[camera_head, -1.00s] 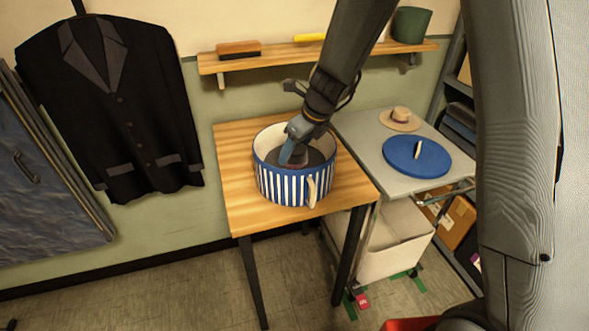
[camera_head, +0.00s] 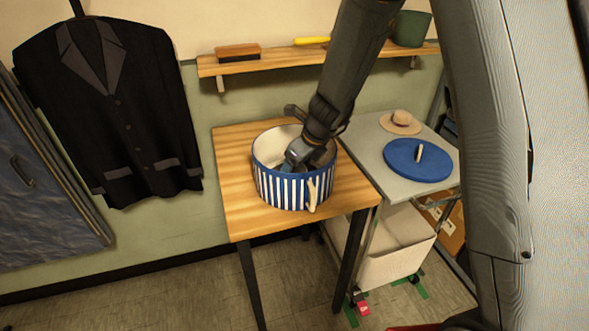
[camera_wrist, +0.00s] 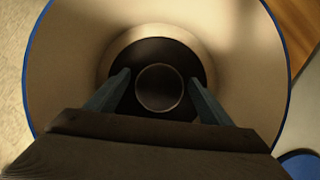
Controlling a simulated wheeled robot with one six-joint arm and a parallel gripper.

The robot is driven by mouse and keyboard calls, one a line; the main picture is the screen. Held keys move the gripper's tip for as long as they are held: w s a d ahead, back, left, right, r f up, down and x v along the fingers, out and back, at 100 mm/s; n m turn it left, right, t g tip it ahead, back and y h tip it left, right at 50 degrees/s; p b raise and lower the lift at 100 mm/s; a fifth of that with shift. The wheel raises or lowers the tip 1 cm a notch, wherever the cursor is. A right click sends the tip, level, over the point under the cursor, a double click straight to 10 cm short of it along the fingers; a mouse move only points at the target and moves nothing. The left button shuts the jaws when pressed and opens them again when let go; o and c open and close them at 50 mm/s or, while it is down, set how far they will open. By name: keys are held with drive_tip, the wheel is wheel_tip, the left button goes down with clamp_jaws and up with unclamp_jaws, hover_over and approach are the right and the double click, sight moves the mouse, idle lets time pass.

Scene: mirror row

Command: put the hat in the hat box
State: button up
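The hat box (camera_head: 291,188) is round with blue and white stripes and a cream inside, standing open on the wooden table. My gripper (camera_head: 290,167) reaches down inside it. In the wrist view, a dark hat (camera_wrist: 160,88) lies in the box (camera_wrist: 75,50), its round crown in the middle and its black brim around it. The two fingers of my gripper (camera_wrist: 160,78) are spread on either side of the crown, with a narrow gap showing at each side. In the head view the hat is mostly hidden by the box wall and my wrist.
The blue lid (camera_head: 405,165) with a pale handle lies on a grey table (camera_head: 372,140) at right, near a small straw hat (camera_head: 400,121). The wooden table (camera_head: 232,170) is bare left of the box. A shelf (camera_head: 275,63) is behind; a black jacket (camera_head: 120,110) hangs left.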

drive_tip(key=shift+r, duration=0.1)
drive_tip(key=p+v, duration=0.1)
drive_tip(key=v, duration=1.1)
